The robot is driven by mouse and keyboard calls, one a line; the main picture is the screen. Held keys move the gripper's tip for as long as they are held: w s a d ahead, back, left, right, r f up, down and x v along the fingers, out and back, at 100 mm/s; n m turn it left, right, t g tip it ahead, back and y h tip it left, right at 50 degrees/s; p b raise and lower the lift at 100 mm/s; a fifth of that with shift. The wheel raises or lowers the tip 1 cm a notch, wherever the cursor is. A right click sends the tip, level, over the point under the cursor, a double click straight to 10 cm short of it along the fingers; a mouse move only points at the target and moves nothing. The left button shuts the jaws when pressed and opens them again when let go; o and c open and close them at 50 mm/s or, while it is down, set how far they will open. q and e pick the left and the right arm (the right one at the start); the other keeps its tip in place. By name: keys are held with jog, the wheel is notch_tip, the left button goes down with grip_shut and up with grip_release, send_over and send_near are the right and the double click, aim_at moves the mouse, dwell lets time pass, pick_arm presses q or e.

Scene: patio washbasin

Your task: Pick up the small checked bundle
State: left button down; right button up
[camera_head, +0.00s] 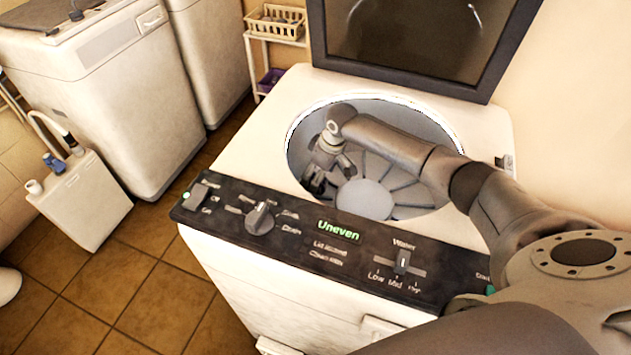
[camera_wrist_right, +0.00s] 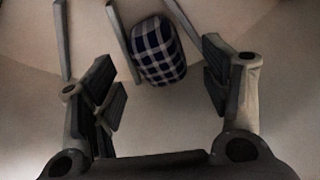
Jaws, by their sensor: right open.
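The small checked bundle (camera_wrist_right: 158,52), dark blue and white, lies inside the washer drum against a raised fin in the right wrist view. My right gripper (camera_wrist_right: 162,92) is open, with a finger on each side of the picture and the bundle ahead between them. The bundle appears apart from both fingers. In the head view my right gripper (camera_head: 322,182) reaches down into the drum (camera_head: 415,112) near its left side. The bundle cannot be made out in the head view. My left gripper is not in view.
The open washer (camera_head: 262,120) has a round rim around my arm and a raised dark lid (camera_head: 410,85) behind. Its control panel (camera_head: 285,240) runs along the front. A white jug (camera_head: 82,200), other white machines (camera_head: 115,95) and a basket shelf (camera_head: 275,24) stand left and behind.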

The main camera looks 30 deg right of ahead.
jog(key=shift+x, duration=1.15)
jog(key=c, duration=1.2)
